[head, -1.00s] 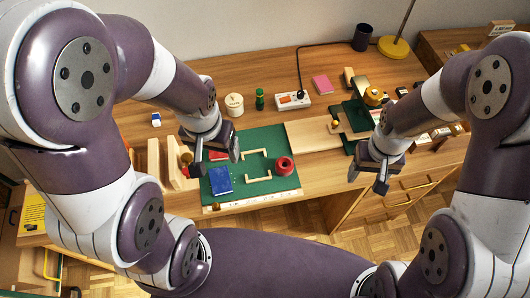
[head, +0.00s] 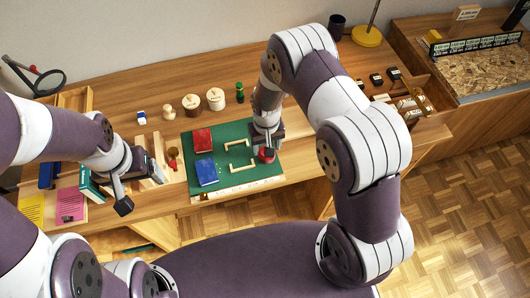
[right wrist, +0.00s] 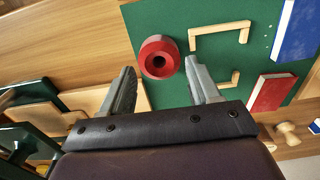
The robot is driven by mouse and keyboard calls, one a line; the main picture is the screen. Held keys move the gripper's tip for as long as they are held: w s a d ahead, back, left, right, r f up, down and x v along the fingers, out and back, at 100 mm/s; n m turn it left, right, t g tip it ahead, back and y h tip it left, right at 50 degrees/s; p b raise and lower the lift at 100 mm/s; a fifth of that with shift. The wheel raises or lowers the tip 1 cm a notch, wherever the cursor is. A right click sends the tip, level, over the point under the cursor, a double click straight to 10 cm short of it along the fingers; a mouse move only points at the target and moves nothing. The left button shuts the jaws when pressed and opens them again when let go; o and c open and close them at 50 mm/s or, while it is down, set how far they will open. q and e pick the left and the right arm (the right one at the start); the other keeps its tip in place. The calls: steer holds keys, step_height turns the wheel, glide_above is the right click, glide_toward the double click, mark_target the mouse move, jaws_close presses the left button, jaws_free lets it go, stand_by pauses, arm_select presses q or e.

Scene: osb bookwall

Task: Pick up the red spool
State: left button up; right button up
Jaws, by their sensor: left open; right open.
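The red spool (head: 266,156) stands at the right part of the green mat (head: 222,188), partly hidden by my right gripper in the head view. In the right wrist view the spool (right wrist: 158,50) shows its round top with a dark centre hole. My right gripper (right wrist: 160,70) is open, with the spool lying between and just past its fingertips in that view. I cannot tell whether it touches. My right gripper (head: 266,145) is above the spool in the head view. My left gripper (head: 138,187) is open and empty, left of the mat.
An upright wooden piece (head: 158,150) is near my left gripper.

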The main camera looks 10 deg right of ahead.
steer(key=f, duration=0.4)
steer(key=shift+w+d, duration=0.1)
steer(key=shift+w, duration=0.1)
steer(key=shift+s, duration=0.1)
steer(key=c, duration=0.7)
steer(key=shift+o, duration=0.2)
steer(key=shift+r, duration=0.15)
